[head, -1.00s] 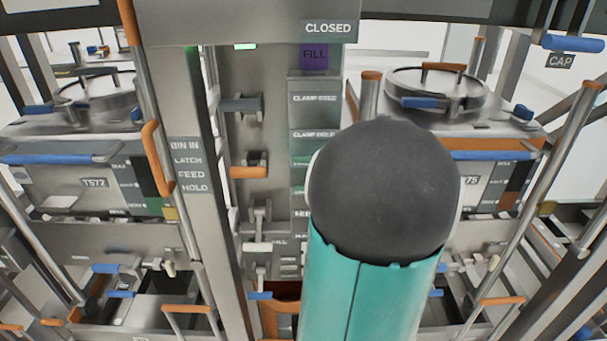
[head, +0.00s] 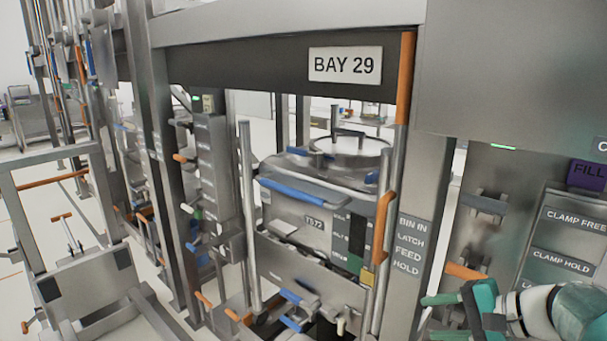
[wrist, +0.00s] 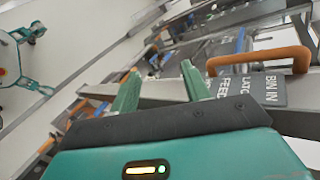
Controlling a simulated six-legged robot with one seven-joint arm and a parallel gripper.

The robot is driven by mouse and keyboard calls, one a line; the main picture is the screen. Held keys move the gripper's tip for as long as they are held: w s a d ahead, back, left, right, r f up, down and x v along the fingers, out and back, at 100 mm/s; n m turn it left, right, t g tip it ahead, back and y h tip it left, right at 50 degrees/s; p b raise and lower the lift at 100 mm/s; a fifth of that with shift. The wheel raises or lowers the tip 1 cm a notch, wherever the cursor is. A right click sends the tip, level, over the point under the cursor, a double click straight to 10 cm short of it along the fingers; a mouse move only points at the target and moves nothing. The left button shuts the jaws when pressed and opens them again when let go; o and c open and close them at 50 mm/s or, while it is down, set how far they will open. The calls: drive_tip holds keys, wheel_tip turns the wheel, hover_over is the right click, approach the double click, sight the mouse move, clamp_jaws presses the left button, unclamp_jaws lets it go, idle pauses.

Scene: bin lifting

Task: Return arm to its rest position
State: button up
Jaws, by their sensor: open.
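My gripper shows in the wrist view (wrist: 160,85) with its two green fingers apart and nothing between them. Beyond the fingers is a metal post with the sign BIN IN, LATCH, FEED, HOLD (wrist: 247,93). An orange handle (wrist: 274,60) stands just right of the right finger in that picture; I cannot tell how close it is. In the head view, part of my teal and white arm shows at the lower right, in front of the control panel.
The bin labelled TS72 (head: 318,222) stands in the frame under the BAY 29 sign (head: 345,64). The clamp panel (head: 565,225) is at the right, close to my arm. A metal cart frame (head: 90,275) stands at the left. Pale open floor (head: 50,200) shows there.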

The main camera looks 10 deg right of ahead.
drive_tip(key=s+a+n+g+h, duration=0.1)
drive_tip(key=s+a+n+h, duration=0.1)
drive_tip(key=a+n, duration=0.2)
drive_tip(key=s+a+f+n+g+h, duration=0.1)
drive_tip(key=s+a+n+h, duration=0.1)
drive_tip(key=a, duration=0.5)
drive_tip(key=s+a+n+g+h, duration=0.1)
drive_tip(key=s+a+n+h, duration=0.2)
drive_tip(key=a+n, duration=0.3)
drive_tip(key=shift+a+f+n, duration=0.15)
drive_tip(key=shift+a+n, duration=0.2)
drive_tip(key=shift+n, duration=0.25)
